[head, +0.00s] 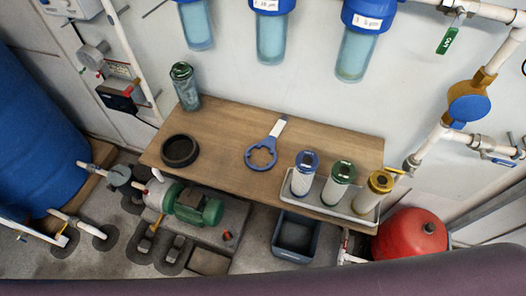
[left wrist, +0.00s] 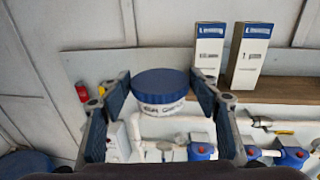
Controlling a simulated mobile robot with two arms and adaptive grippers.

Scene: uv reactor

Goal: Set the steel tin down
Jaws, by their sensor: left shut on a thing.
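In the left wrist view, a round tin (left wrist: 161,80) with a blue lid and a white printed label sits between the blue-padded fingers of my left gripper (left wrist: 160,92). The gripper is shut on the tin, which looks upright, with its lid facing up. The tin is held in front of a pale wall, with pipes showing below it. Its lower side is partly hidden, and I cannot see bare steel on it. Neither gripper nor the tin shows in the head view.
The wooden bench (head: 222,143) holds a black ring (head: 180,150), a blue wrench (head: 262,155), a clear canister (head: 186,90) and a white tray (head: 330,205) with three cartridges. Free wood lies between ring and wrench. Two boxes (left wrist: 208,48) (left wrist: 249,55) stand on a shelf (left wrist: 285,91).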

